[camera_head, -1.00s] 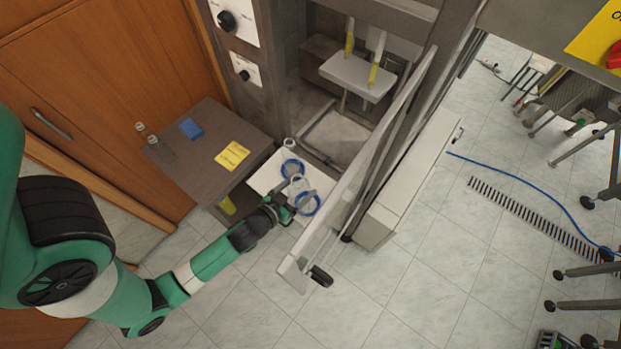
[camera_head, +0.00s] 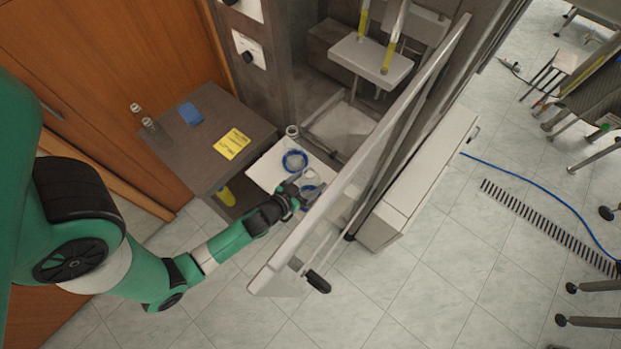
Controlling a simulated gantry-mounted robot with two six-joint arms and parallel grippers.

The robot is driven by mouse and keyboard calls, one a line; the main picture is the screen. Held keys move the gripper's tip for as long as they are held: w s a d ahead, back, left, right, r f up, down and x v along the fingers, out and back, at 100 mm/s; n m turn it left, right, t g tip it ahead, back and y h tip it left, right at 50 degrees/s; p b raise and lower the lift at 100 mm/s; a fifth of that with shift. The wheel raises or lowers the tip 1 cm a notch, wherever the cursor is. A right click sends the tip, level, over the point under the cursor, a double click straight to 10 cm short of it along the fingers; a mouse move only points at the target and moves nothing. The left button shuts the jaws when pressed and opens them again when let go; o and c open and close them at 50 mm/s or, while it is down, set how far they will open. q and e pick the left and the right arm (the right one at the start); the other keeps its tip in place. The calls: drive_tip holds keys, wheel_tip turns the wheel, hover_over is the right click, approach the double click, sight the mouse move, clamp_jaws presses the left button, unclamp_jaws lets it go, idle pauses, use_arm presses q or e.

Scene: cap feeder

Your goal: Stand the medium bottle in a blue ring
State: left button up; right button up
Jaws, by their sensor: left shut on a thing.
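My left gripper (camera_head: 304,188) is at the white shelf in the middle of the view. It is shut on a small clear bottle (camera_head: 309,176), which the fingers partly hide. The bottle is at or just above the front blue ring (camera_head: 316,198), itself partly covered by the gripper. I cannot tell whether the bottle's base is inside that ring. A second blue ring (camera_head: 294,161) lies farther back and looks empty. Another clear bottle (camera_head: 292,131) stands behind it at the back of the shelf. My right gripper is out of view.
The white shelf (camera_head: 262,172) adjoins a dark table (camera_head: 200,160) with a yellow note (camera_head: 232,144), a blue object (camera_head: 190,114) and two clear bottles (camera_head: 148,124). An open glass door (camera_head: 372,135) with a black handle (camera_head: 318,283) stands close to my gripper's right.

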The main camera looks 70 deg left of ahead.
use_arm(q)
drive_tip(key=shift+f, duration=0.2)
drive_tip(key=o, duration=1.1)
drive_tip(key=shift+r, duration=0.3)
drive_tip(key=shift+s+d, duration=0.2)
drive_tip(key=shift+s, duration=0.15)
drive_tip(key=b+v, duration=0.3)
drive_tip(key=v, duration=0.8)
drive_tip(key=shift+r, duration=0.2)
